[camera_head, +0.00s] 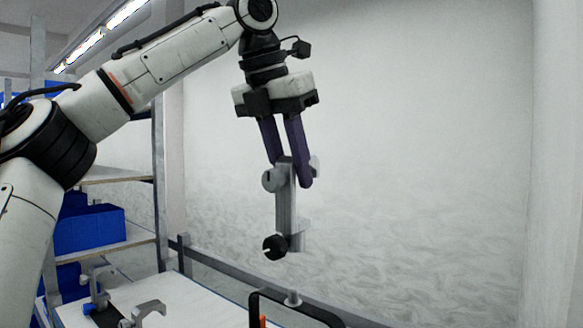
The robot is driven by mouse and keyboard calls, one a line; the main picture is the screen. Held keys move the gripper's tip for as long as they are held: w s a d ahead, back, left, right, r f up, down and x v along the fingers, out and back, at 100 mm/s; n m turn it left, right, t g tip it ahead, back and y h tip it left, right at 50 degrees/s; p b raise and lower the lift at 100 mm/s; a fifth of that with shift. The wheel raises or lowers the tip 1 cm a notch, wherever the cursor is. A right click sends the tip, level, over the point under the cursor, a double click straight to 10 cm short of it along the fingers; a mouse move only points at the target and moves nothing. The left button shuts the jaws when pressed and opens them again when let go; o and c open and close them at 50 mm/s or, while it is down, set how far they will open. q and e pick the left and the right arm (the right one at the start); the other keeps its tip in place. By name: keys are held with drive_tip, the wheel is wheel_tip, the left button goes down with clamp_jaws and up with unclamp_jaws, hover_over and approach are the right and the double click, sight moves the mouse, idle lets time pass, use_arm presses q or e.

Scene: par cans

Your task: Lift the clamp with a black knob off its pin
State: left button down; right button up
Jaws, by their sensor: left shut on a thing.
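The clamp with a black knob (286,205) is grey and hangs upright in the air, its black knob (274,247) at the lower end. My left gripper (291,172) points down with its purple fingers shut on the clamp's upper part. The clamp is above the table and apart from everything below it. My right gripper is not in view.
A white table (185,297) lies below, with grey clamps (148,312) at its left and a black handle-like frame (298,304) at the front. Shelves with blue bins (90,230) stand at the left. The space right of the clamp is clear up to a pale wall.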

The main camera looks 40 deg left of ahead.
sight(291, 199)
use_arm(q)
drive_tip(key=shift+f+b, duration=0.7)
drive_tip(key=shift+f, duration=1.9)
